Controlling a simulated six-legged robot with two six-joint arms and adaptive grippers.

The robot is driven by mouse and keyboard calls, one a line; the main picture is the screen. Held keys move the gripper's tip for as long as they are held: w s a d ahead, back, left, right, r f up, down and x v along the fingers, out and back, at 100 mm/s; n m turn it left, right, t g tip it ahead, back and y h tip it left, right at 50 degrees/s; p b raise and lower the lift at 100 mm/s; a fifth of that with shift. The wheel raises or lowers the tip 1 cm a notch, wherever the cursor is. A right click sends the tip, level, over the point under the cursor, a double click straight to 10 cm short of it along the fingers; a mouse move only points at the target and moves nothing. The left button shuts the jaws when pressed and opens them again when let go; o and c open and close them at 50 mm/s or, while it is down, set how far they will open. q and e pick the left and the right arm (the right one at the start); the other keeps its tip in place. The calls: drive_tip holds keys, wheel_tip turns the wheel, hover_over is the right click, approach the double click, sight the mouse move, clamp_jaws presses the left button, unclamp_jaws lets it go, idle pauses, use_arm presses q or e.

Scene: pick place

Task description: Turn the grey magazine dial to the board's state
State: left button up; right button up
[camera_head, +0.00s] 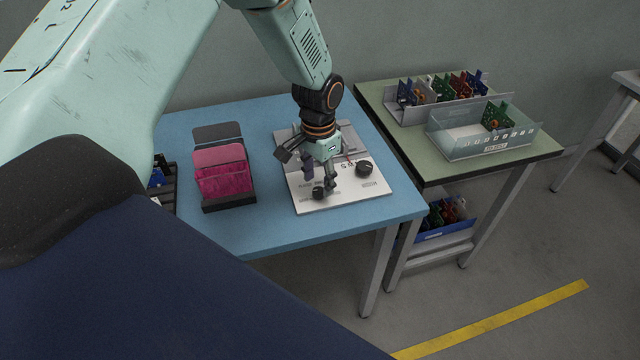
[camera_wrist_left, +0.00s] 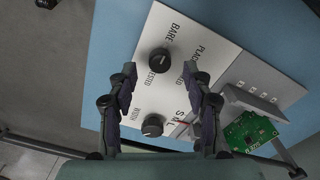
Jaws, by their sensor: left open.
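A pale panel (camera_head: 345,195) lies on the blue table and carries two dark dials. The dial (camera_head: 318,193) at the panel's front left shows in the left wrist view (camera_wrist_left: 159,60) beside the words BARE, PLACED and TESTED. The other dial (camera_head: 364,168) is marked S, M, L and WIDTH, and shows lower in the wrist view (camera_wrist_left: 153,125). Pointer settings are too small to tell. My left gripper (camera_head: 320,178) is open, pointing down above the first dial; in the wrist view its fingertips (camera_wrist_left: 160,71) lie either side of it. Contact is unclear. My right gripper is out of view.
A green circuit board (camera_wrist_left: 250,132) sits at a grey fixture beside the dials. A pink-fronted holder (camera_head: 225,182) stands left of the panel. A green table (camera_head: 470,165) at right bears trays of boards. The blue table's front (camera_head: 270,232) is clear.

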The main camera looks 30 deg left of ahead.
sight(318, 193)
use_arm(q)
drive_tip(key=shift+d+f, duration=0.1)
drive_tip(key=shift+f, duration=1.05)
drive_tip(key=shift+s, duration=0.1)
drive_tip(key=shift+c, duration=1.3)
clamp_jaws()
